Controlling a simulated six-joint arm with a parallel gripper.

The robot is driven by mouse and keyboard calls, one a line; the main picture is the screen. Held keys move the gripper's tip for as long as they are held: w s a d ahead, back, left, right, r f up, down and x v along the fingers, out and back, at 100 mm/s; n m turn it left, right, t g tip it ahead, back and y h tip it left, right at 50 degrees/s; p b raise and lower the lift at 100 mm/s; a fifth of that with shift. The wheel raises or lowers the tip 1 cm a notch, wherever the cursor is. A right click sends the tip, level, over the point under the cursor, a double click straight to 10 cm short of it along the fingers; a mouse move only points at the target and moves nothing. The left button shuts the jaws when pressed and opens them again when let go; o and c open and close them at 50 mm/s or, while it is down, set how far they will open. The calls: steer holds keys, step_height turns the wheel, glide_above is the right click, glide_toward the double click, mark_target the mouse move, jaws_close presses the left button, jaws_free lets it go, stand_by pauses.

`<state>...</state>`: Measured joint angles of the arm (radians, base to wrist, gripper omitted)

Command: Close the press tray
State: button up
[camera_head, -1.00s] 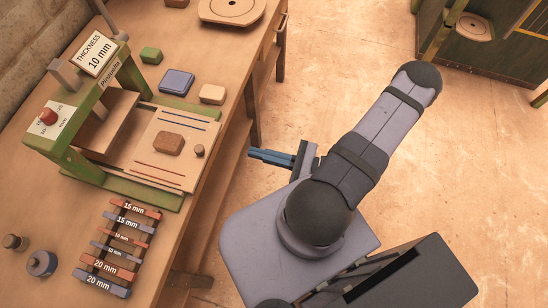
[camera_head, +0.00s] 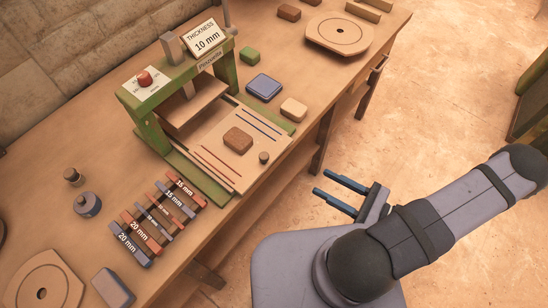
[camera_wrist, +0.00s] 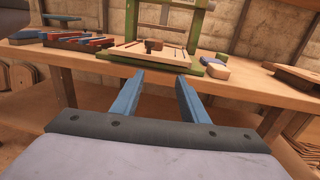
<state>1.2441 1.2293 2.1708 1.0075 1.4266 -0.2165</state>
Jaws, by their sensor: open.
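The press tray (camera_head: 222,163) is a pale wooden board pulled out from under the green press frame (camera_head: 152,122). A brown block (camera_head: 238,140) lies on it, and a small dark knob (camera_head: 264,157) stands near its front edge. The tray also shows in the wrist view (camera_wrist: 158,57), ahead of my gripper. My gripper (camera_head: 333,185) has two blue fingers, apart with nothing between them. It is off the front of the bench, to the right of and apart from the tray. In the wrist view the fingers (camera_wrist: 158,92) point toward the bench.
A rack of labelled spacers (camera_head: 160,219) lies left of the press. Blue (camera_head: 264,87), tan (camera_head: 294,108) and green (camera_head: 250,55) blocks lie right of it. The press carries a red button (camera_head: 144,77) and a 10 mm sign (camera_head: 205,37).

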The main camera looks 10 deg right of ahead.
steer(key=w+a+n+g+y+b, duration=0.1)
steer(key=w+a+n+g+y, duration=0.2)
steer(key=w+n+g, duration=0.15)
steer(key=n+g, duration=0.3)
steer(key=g, duration=0.4)
glide_toward(264, 155)
steer(key=a, duration=0.4)
steer(key=shift+t+y, duration=0.25)
steer(key=shift+y, duration=0.15)
steer(key=shift+s+a+f+p, duration=0.15)
steer(key=shift+a+p, duration=0.1)
steer(key=shift+a, duration=0.75)
steer(key=shift+a+f+p, duration=0.15)
steer(key=shift+a+p, duration=0.1)
steer(key=shift+a, duration=0.75)
steer(key=shift+s+a+f+p, duration=0.15)
steer(key=shift+a+p, duration=0.1)
steer(key=shift+a, duration=0.8)
steer(key=shift+w, duration=0.1)
jaws_close()
